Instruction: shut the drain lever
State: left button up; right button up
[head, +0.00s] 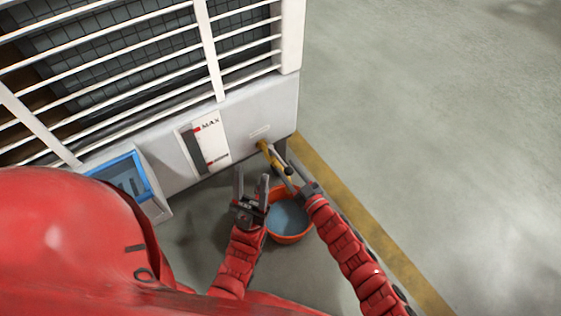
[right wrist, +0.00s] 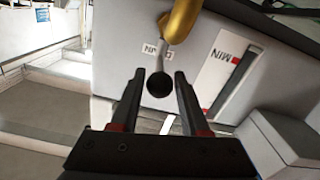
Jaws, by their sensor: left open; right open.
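A brass drain valve (head: 264,146) sticks out low on the front of the white machine. It also shows at the top of the right wrist view (right wrist: 181,20). Its drain lever (right wrist: 160,62) is a thin grey stem ending in a black ball knob (right wrist: 159,83). My right gripper (right wrist: 161,74) is open, with one finger on each side of the knob; whether either finger touches it I cannot tell. In the head view my right gripper (head: 284,160) overlaps the valve and partly hides the lever. My left gripper (head: 251,174) is open and empty, left of the valve.
An orange-red bucket (head: 304,236) holding water stands on the floor under the valve. The white machine (head: 262,103) has a slatted grille, a MAX level gauge (head: 210,142) and a blue-framed opening (head: 148,172). A yellow floor line (head: 335,185) runs past; floor to the right is clear.

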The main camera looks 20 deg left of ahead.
aim_at(282, 160)
jog(key=x, duration=0.4)
jog(key=shift+w+f+b, duration=0.1)
jog(key=shift+f+b, duration=0.05)
jog(key=shift+b, duration=0.2)
jog(key=shift+w+a, duration=0.25)
jog(key=shift+a, duration=0.05)
grip_shut()
dwell(0.9)
